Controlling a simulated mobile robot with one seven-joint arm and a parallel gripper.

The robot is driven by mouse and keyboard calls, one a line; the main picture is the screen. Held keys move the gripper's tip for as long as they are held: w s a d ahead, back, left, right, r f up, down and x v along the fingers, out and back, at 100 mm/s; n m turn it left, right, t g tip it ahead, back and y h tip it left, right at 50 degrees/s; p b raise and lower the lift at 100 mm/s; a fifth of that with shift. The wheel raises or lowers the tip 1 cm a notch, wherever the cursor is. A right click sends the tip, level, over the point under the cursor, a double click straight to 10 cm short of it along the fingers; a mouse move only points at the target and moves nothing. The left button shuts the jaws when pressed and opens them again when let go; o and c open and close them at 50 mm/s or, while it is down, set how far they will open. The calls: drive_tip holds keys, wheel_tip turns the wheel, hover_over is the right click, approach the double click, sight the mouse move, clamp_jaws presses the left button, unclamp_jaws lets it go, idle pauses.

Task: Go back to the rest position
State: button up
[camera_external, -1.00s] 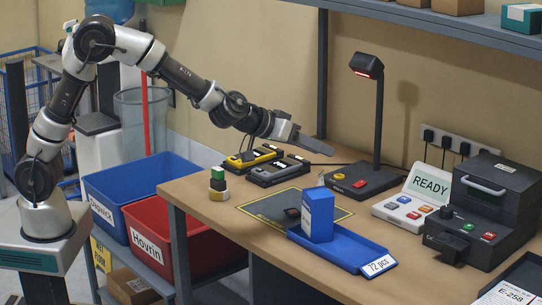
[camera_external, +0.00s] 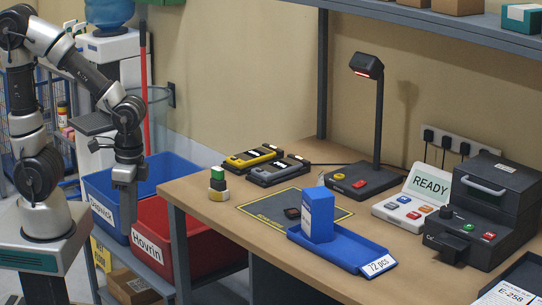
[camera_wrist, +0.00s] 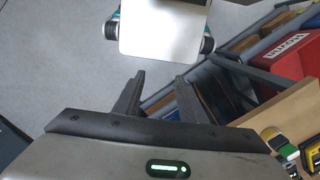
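My gripper (camera_external: 125,190) points straight down in the external view, in front of the blue bin and to the left of the table. In the wrist view my gripper (camera_wrist: 160,88) shows two dark fingers apart with nothing between them. My arm is folded back at the left, clear of the table. A blue box (camera_external: 318,213) stands upright in the blue tray (camera_external: 348,252) marked 72 pcs on the table, well away from my gripper.
A blue bin (camera_external: 100,183) and a red bin (camera_external: 190,255) stand left of the table (camera_external: 195,195). On the table are a scanner stand (camera_external: 375,130), a READY panel (camera_external: 428,185), a black machine (camera_external: 485,205) and two handheld devices (camera_external: 278,170). Grey floor (camera_wrist: 60,60) is open below the gripper.

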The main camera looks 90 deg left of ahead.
wheel_tip(320, 180, up, 21)
drive_tip(key=w+t+p, duration=0.2)
drive_tip(key=t+p, duration=0.3)
drive_tip(key=p, duration=0.5)
drive_tip(key=shift+w+f, duration=0.15)
